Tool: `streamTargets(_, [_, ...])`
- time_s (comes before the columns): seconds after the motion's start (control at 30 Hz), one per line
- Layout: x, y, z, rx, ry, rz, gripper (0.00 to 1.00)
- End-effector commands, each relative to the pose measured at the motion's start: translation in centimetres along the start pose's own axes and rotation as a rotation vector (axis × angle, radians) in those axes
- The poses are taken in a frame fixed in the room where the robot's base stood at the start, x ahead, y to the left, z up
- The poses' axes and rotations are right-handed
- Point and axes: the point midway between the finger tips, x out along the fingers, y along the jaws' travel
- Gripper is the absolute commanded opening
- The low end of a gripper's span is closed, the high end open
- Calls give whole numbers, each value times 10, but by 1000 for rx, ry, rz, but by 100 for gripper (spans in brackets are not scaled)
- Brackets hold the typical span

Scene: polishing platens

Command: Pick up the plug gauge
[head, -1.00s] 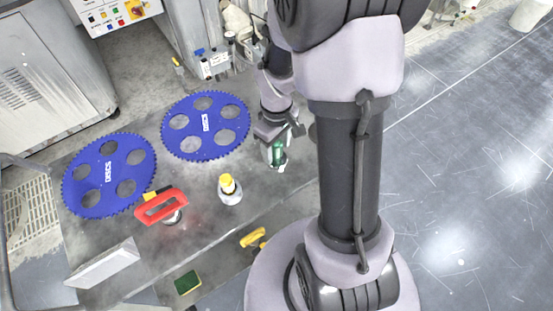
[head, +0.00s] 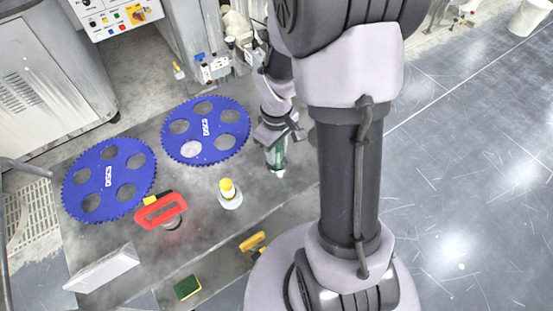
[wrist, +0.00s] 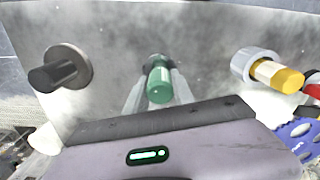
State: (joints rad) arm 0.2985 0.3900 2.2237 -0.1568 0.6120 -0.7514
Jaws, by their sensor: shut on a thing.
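The plug gauge (head: 277,158) has a green handle and a pale lower tip. My gripper (head: 273,150) is shut on it, above the grey bench, near the bench's right side. In the wrist view the green handle (wrist: 159,82) sits between the two pale fingers of my gripper (wrist: 158,92), its round end facing the camera. The fingers hide part of the gauge in the head view. I cannot tell whether its tip touches the bench.
The grey bench (head: 205,240) bears two blue toothed discs (head: 206,130), a red-handled tool (head: 160,210), a yellow-topped cylinder (head: 229,193) and a white block (head: 103,268). A dark round knob (wrist: 62,68) shows left in the wrist view.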

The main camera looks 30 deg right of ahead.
Motion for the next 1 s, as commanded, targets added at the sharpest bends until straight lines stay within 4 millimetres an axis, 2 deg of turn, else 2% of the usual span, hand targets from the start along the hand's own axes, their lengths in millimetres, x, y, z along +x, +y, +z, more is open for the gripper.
streamTargets(0.9, [0,0,0,0,1,1,0])
streamTargets(1.0, [-8,0,-1,0,2,1,0])
